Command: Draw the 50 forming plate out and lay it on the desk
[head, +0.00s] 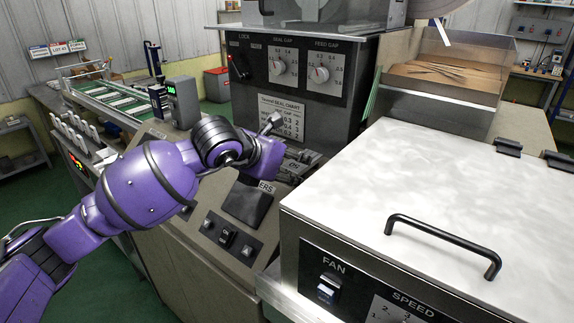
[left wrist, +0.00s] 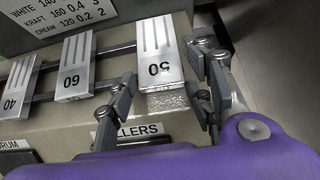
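The 50 forming plate (left wrist: 160,72) is a pale metal plate with slots and a black number. In the left wrist view it lies in a rack beside a 60 plate (left wrist: 74,80) and a 40 plate (left wrist: 18,85). My left gripper (left wrist: 163,66) is open, with one finger on each side of the 50 plate; I cannot tell whether they touch it. In the head view the 50 plate (head: 295,167) shows beside my purple left hand, at the foot of the grey control box. My right gripper is not in view.
A metal cover with a black handle (head: 443,245) fills the right front. The control box (head: 298,88) stands behind the rack. A conveyor (head: 115,95) is at back left. A tan surface (head: 528,115) shows at right; I cannot tell whether it is the desk.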

